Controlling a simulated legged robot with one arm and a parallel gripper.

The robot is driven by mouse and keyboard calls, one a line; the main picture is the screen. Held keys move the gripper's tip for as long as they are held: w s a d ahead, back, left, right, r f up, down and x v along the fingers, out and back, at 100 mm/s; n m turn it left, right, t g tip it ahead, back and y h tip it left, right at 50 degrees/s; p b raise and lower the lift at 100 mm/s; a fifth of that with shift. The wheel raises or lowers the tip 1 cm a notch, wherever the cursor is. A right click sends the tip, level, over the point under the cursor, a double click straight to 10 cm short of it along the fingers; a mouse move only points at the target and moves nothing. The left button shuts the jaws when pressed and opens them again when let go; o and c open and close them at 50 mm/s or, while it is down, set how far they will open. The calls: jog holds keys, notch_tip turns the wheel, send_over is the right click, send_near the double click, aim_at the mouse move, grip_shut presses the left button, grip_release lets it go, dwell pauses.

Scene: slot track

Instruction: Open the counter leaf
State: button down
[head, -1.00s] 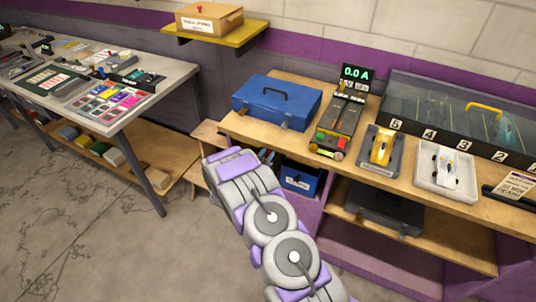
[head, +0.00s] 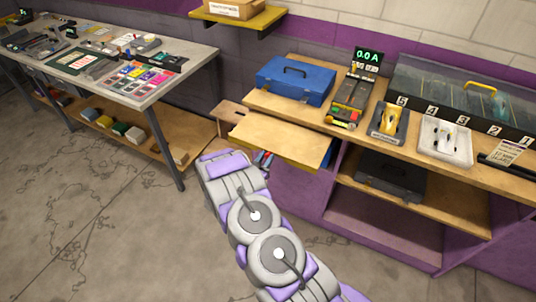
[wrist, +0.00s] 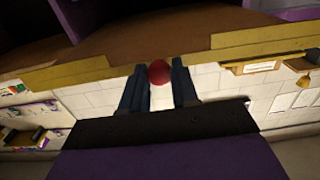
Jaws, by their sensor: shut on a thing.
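The counter leaf (head: 285,140) is a light wooden panel with a yellow front edge. It sticks out at the left part of the counter, just in front of and a little below the counter top. My gripper (head: 263,159) is at its front edge, partly hidden by my arm. In the wrist view my gripper (wrist: 159,80) has its two dark fingers on either side of a round red knob (wrist: 159,72) and is shut on it. A brown surface fills the top of that view. How the knob joins the leaf is not clear.
The counter holds a blue case (head: 296,80), a device reading 0.0 A (head: 350,100), toy cars and a clear-lidded case (head: 460,95). A dark case (head: 390,177) sits on the shelf below. A cluttered table (head: 150,92) stands left. The floor in front is clear.

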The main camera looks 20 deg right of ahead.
jog(key=shift+v, duration=1.55)
jog(key=shift+w+r, duration=0.1)
jog(key=c, duration=0.9)
grip_release()
jog(key=shift+c, duration=0.2)
jog(key=p+v, duration=0.1)
jog(key=v, duration=1.6)
jog(key=shift+a+p, duration=0.25)
jog(key=shift+p, duration=0.05)
